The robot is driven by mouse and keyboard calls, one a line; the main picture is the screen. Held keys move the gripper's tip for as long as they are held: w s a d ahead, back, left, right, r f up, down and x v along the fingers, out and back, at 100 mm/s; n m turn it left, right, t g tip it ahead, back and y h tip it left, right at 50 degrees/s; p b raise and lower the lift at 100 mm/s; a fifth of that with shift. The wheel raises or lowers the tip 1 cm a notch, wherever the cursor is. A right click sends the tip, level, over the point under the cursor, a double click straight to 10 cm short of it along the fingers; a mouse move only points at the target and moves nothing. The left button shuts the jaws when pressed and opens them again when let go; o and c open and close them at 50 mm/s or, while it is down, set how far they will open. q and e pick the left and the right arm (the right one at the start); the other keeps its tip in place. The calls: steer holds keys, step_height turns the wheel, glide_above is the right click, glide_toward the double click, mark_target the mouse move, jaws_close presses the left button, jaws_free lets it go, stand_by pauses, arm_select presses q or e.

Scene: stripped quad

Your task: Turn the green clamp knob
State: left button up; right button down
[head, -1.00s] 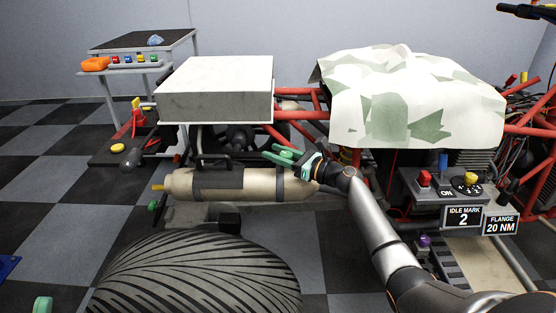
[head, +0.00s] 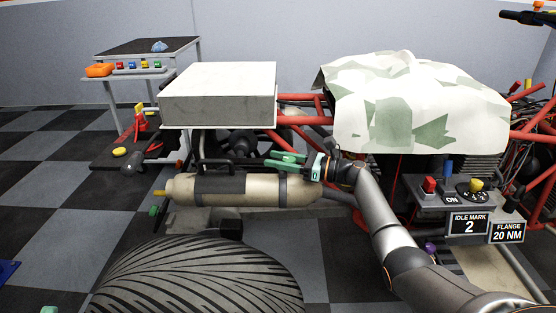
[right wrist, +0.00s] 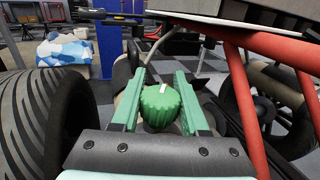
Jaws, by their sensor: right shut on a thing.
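The green clamp knob (right wrist: 160,107) is ribbed and round, with a white mark on its top edge. It sits between the two green fingers of my right gripper (right wrist: 160,100) in the right wrist view, and the gripper is shut on it. In the head view my right gripper (head: 282,160) reaches in from the right, just above the right part of a tan canister (head: 260,190) with dark straps. The knob cannot be made out there.
A grey-white box (head: 218,95) and a draped camouflage cloth (head: 400,110) lie above the red frame. A large tyre (head: 200,280) stands in front. A control panel (head: 430,195) with a red button and a yellow knob is at the right. A red tube (right wrist: 245,110) passes close beside the gripper.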

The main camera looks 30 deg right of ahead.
steer(key=shift+c, duration=2.1)
jaws_free()
steer(key=p+v, duration=0.4)
steer(key=v, duration=0.8)
steer(key=shift+s+d, duration=0.15)
steer(key=shift+s, duration=0.05)
